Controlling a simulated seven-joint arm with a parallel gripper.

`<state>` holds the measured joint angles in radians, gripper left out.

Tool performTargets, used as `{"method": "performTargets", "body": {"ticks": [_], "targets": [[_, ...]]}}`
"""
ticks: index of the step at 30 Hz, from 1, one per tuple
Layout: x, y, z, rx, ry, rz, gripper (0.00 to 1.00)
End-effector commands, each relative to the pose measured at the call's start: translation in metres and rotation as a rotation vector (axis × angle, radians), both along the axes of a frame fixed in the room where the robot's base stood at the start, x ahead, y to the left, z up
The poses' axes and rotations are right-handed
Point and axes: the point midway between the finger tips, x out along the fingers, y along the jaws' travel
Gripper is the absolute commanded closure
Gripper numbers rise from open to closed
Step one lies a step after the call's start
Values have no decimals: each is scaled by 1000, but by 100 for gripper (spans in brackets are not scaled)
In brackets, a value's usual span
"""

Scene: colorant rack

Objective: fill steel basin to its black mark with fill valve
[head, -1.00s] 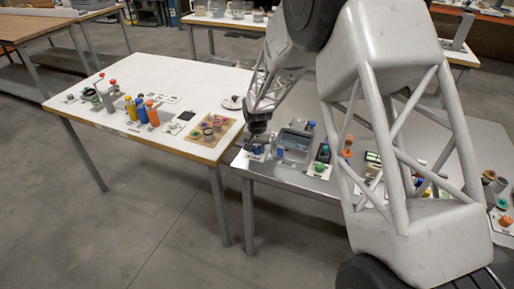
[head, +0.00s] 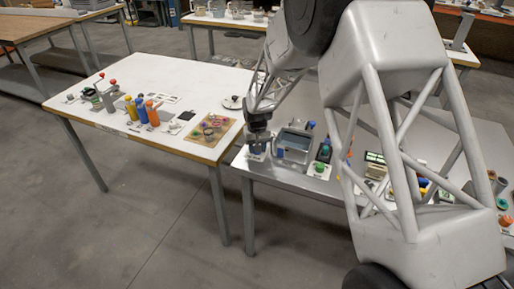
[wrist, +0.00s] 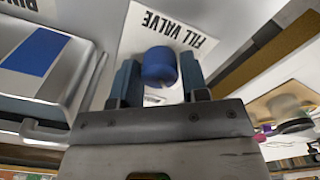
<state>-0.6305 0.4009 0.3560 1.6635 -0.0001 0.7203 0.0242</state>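The fill valve is a blue round knob (wrist: 159,66) on a white plate (wrist: 150,30) marked FILL VALVE. My gripper (wrist: 160,78) points down at it, one dark finger on each side of the knob. The fingers look open, with thin gaps beside the knob; contact is not clear. In the head view my gripper (head: 257,145) is low over the valve at the front left of the grey table and mostly hides it. The steel basin (head: 294,141) stands just right of it. In the wrist view the basin's metal rim (wrist: 82,75) is at left; the black mark cannot be made out.
A green-topped button (head: 325,150) stands right of the basin. The white table (head: 150,75) at left holds several coloured bottles and a wooden tray (head: 225,143) near the gripper. My arm covers much of the grey table's right part.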

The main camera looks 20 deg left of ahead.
Motion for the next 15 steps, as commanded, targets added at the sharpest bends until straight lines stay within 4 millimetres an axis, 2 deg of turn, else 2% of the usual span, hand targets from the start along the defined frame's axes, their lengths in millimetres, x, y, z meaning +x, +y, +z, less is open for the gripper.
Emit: {"method": "performTargets", "body": {"ticks": [1,3,4,15], "targets": [[0,0,0,0,0,0,51],[0,0,0,0,0,-1,40],[0,0,0,0,0,-1,39],[0,0,3,0,0,-1,39]]}}
